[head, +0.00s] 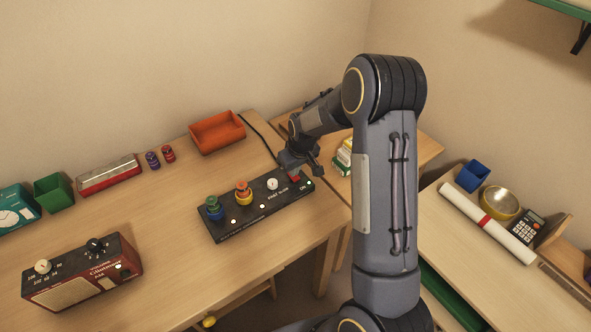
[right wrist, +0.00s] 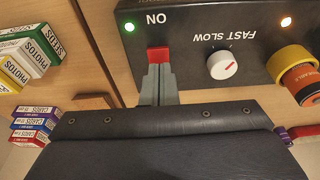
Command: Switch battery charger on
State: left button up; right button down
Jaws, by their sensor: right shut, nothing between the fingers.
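The battery charger (head: 252,216) is a long black box on the wooden desk; its end with the switch fills the top of the right wrist view (right wrist: 195,12). Its red switch (right wrist: 158,55) sits beside the word ON, and a green light (right wrist: 129,27) glows beside that word. My right gripper (right wrist: 158,72) is shut and empty, fingertips right at the switch; contact is unclear. My left gripper is out of view.
Small boxes (head: 343,157) stand just right of the charger. An orange tray (head: 217,133) lies behind it. A red-and-black radio-like box (head: 82,274) stands at the left. Bare desk lies between that box and the charger.

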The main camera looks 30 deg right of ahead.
aim_at(296, 179)
jog(key=p+v, duration=0.1)
jog(key=v, duration=0.2)
jog(key=p+v, duration=0.1)
jog(key=v, duration=0.1)
jog(key=shift+w+r+p, duration=0.1)
jog(key=shift+w+p, duration=0.15)
jog(key=shift+p, duration=0.05)
jog(key=s+r+b, duration=0.1)
jog(key=s+r, duration=0.3)
jog(key=r, duration=0.3)
jog(key=shift+s+r, duration=0.2)
jog(key=shift+r, duration=0.2)
jog(key=shift+d, duration=0.15)
jog(key=s+a+r+m+t+y, duration=0.1)
jog(key=s+a+r, duration=0.25)
jog(key=s, duration=0.35)
jog(key=s+a+r+m+t+y, duration=0.1)
jog(key=s+a+r+y, duration=0.15)
jog(key=s+r, duration=0.35)
jog(key=s+a+f, duration=0.2)
jog(key=s+a, duration=0.4)
jog(key=s, duration=0.6)
jog(key=shift+s+f+m+t, duration=0.2)
jog(key=shift+m+t, duration=0.1)
jog(key=shift+t, duration=0.1)
jog(key=shift+d, duration=0.1)
